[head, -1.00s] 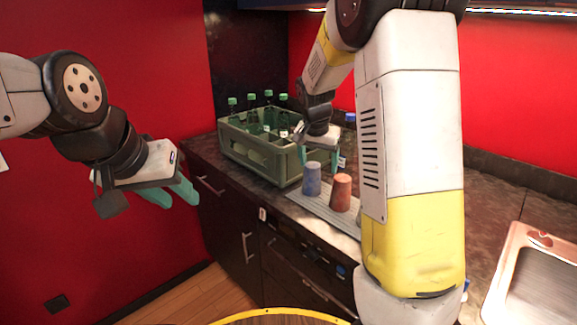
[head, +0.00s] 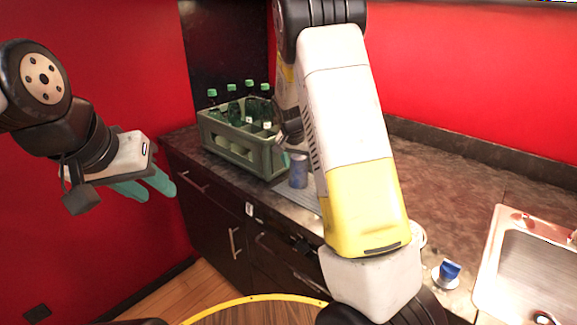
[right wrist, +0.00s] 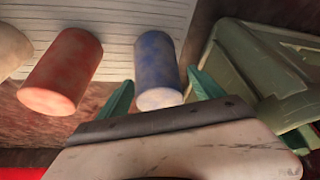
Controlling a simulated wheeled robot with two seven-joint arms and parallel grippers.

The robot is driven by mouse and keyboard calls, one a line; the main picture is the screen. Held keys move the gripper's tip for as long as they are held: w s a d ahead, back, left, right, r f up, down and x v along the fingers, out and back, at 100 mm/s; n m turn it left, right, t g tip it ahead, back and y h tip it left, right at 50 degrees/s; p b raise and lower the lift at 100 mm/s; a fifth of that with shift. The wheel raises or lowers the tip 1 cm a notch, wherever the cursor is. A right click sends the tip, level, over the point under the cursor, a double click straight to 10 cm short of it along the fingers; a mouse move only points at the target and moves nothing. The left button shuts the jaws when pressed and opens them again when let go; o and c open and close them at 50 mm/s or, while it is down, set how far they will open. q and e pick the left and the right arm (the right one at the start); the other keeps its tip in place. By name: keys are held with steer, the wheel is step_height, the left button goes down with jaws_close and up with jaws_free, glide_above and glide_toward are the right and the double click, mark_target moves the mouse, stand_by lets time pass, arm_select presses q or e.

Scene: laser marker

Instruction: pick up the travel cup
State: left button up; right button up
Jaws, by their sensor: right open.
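A blue cup (head: 298,171) stands upside down or plain-topped on the ribbed mat (head: 307,197) beside the crate; I cannot tell which. In the right wrist view the blue cup (right wrist: 158,70) lies between the teal fingers of my right gripper (right wrist: 161,78), which is open with gaps on both sides. A red cup (right wrist: 61,72) is just left of it. Which cup is the travel cup is not clear. My left gripper (head: 148,186) hangs empty and open at the left, far from the cups.
A green crate (head: 243,147) with several green-capped bottles stands behind and left of the cup. A pale rounded object (right wrist: 12,48) is left of the red cup. A blue-and-white item (head: 447,272) stands beside the sink (head: 490,274). The counter's back right is clear.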

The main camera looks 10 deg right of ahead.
steer(key=shift+c, duration=0.4)
steer(key=c, duration=1.5)
steer(key=shift+r, duration=0.1)
